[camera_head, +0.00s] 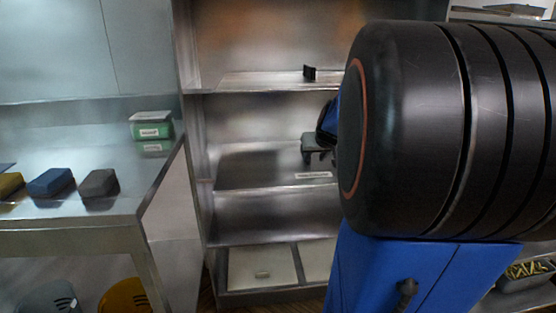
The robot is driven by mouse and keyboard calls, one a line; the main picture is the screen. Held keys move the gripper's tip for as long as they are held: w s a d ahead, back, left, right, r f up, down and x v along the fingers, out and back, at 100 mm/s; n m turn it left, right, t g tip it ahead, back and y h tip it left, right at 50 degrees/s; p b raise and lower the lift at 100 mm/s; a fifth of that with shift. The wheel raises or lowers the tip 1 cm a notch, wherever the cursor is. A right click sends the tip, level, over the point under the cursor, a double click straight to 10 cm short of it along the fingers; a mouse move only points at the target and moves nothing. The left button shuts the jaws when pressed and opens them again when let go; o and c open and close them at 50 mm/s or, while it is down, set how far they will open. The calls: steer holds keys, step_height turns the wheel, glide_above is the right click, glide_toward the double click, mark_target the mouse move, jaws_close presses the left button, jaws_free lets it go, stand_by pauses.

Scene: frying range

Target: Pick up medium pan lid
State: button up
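I cannot make out a medium pan lid for certain. A small black upright piece (309,72) stands on the upper shelf; I cannot tell whether it belongs to a lid. My gripper (315,150) shows only in part as dark shapes in front of the middle shelf, below and apart from that black piece. The rest of it is hidden behind my own large black arm link, which covers the right of the view. I cannot see whether its fingers are apart or hold anything.
A steel shelf unit (262,205) stands in the centre, its middle shelf mostly bare. On the left, a steel counter (75,205) holds a blue block (51,182), a grey block (99,183), a yellow block (9,184) and a green-and-white box (151,125). An orange bin (125,296) is below.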

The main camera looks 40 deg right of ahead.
steer(key=w+d, duration=0.1)
steer(key=w, duration=0.1)
steer(key=w+d, duration=0.2)
steer(key=w, duration=0.1)
steer(key=w+d, duration=0.2)
steer(key=w, duration=0.1)
steer(key=shift+x, duration=2.6)
steer(key=shift+w, duration=0.1)
jaws_close()
steer(key=shift+r, duration=0.15)
